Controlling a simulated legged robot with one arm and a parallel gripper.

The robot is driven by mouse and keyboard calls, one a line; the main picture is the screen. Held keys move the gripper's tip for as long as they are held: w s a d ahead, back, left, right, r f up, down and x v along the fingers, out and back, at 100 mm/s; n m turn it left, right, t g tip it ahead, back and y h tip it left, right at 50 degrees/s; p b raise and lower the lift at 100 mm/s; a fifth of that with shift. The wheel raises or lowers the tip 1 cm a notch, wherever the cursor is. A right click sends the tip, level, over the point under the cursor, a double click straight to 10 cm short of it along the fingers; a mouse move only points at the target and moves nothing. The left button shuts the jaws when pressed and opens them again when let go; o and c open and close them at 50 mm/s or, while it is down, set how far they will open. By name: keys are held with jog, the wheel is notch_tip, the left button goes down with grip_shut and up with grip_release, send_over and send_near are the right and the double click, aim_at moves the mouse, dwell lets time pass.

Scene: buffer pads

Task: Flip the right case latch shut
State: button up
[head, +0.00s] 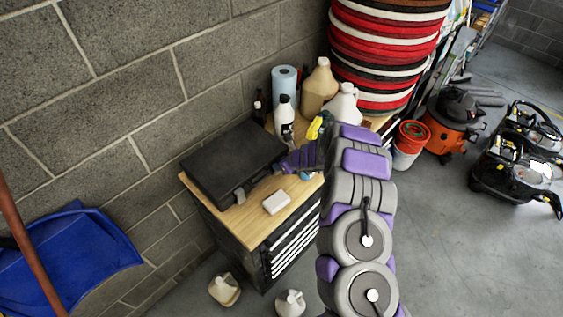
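A closed black case (232,160) lies flat on the wooden top of a cabinet (247,227). A grey latch (239,196) shows on its front edge, toward the left. The right latch is not clearly seen; my gripper and arm cover that part of the case's front edge. My gripper (287,161) is at the right end of the case's front, very near or touching it; I cannot tell which. Its fingers are small and dark here, so I cannot tell whether they are open or shut.
A white block (276,202) lies on the cabinet top in front of the case. Behind stand a white spray bottle (284,118), a blue roll (285,82), a beige jug (319,88) and a white jug (343,104). Stacked pads (388,50) rise behind.

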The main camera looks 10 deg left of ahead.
jog(key=shift+r, duration=0.15)
jog(key=o, duration=1)
jog(key=shift+o, duration=0.2)
jog(key=v, duration=1.7)
jog(key=shift+d+b, duration=0.1)
jog(key=shift+b, duration=0.2)
